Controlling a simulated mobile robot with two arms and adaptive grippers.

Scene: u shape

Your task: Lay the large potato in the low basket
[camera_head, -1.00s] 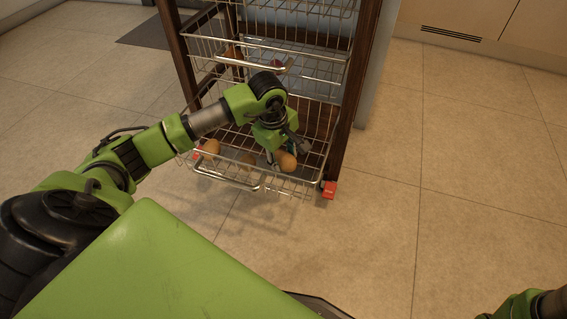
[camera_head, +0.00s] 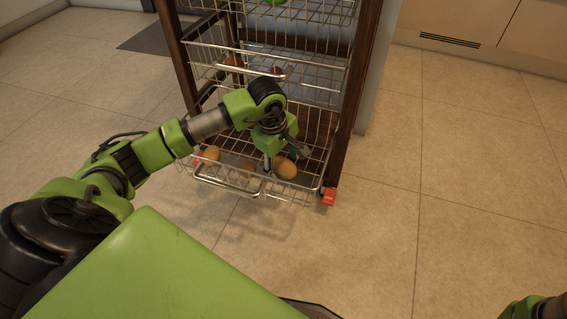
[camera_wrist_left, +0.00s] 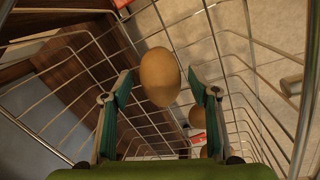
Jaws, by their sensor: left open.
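A large brown potato (camera_head: 286,168) is in the low wire basket (camera_head: 228,184), at its right front part. In the left wrist view the potato (camera_wrist_left: 160,77) shows between and beyond the two fingertips, with a gap on each side. My left gripper (camera_head: 281,158) is open and reaches down into the low basket, right at the potato. In the wrist view the open left gripper (camera_wrist_left: 159,85) has nothing between its pads that touches both. Only a bit of my right arm shows at the lower right corner; its gripper is out of frame.
A higher wire basket (camera_head: 215,75) hangs above, with brown and dark red items. Dark wooden posts (camera_head: 352,110) flank the baskets. Tiled floor to the right is clear.

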